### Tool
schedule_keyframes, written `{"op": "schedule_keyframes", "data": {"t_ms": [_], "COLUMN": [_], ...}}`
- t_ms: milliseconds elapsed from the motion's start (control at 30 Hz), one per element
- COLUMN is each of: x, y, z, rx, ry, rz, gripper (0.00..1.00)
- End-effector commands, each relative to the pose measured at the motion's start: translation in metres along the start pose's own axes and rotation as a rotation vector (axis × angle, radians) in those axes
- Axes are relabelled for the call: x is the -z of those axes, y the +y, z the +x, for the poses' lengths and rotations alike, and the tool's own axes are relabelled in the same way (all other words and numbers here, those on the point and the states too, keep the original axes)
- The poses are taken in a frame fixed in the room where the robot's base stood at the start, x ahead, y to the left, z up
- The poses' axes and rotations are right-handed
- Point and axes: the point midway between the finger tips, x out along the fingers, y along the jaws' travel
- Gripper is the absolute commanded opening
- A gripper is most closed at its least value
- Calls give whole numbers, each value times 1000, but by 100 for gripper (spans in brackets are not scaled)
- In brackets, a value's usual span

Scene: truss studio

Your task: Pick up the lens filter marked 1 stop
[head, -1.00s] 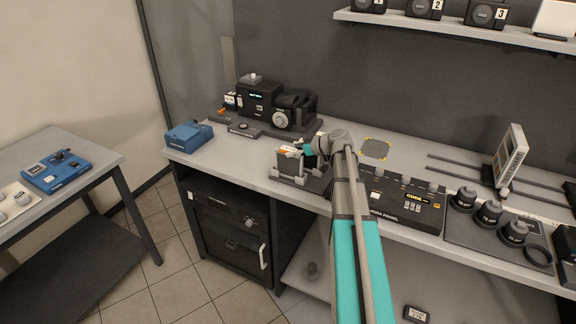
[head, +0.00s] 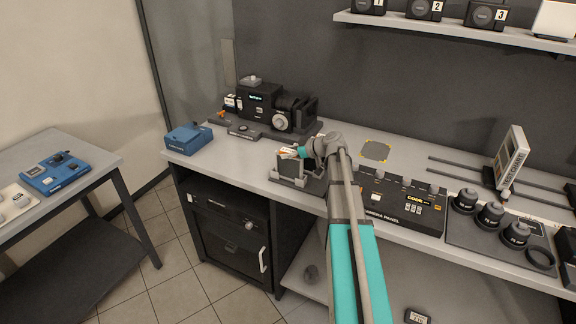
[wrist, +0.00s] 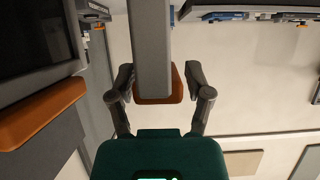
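A small rack (head: 296,182) holding dark filter plates stands at the front edge of the bench in the head view. My gripper (wrist: 159,78) is over it, mostly hidden by my arm in the head view. In the wrist view its two fingers lie on either side of an orange-ended grey plate (wrist: 152,50), very close to its orange end. Whether they press on it cannot be told. A second orange-ended plate (wrist: 40,115) with a dark face is at the left of the wrist view. No "1 stop" mark is readable on either plate.
A camera rig (head: 262,100) stands behind the rack and a blue box (head: 188,137) to its left. A control panel (head: 400,203) lies to the right, then several lenses (head: 490,214). A yellow-cornered square (head: 375,150) behind is clear.

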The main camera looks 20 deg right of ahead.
Motion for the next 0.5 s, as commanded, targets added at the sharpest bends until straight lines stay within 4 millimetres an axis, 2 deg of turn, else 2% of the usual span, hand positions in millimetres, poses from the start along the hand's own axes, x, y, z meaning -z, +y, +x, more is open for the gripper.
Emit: {"op": "schedule_keyframes", "data": {"t_ms": [33, 267, 500], "x": [0, 0, 0], "y": [0, 0, 0], "z": [0, 0, 0], "rx": [0, 0, 0], "ry": [0, 0, 0], "rz": [0, 0, 0], "gripper": [45, 2, 0]}}
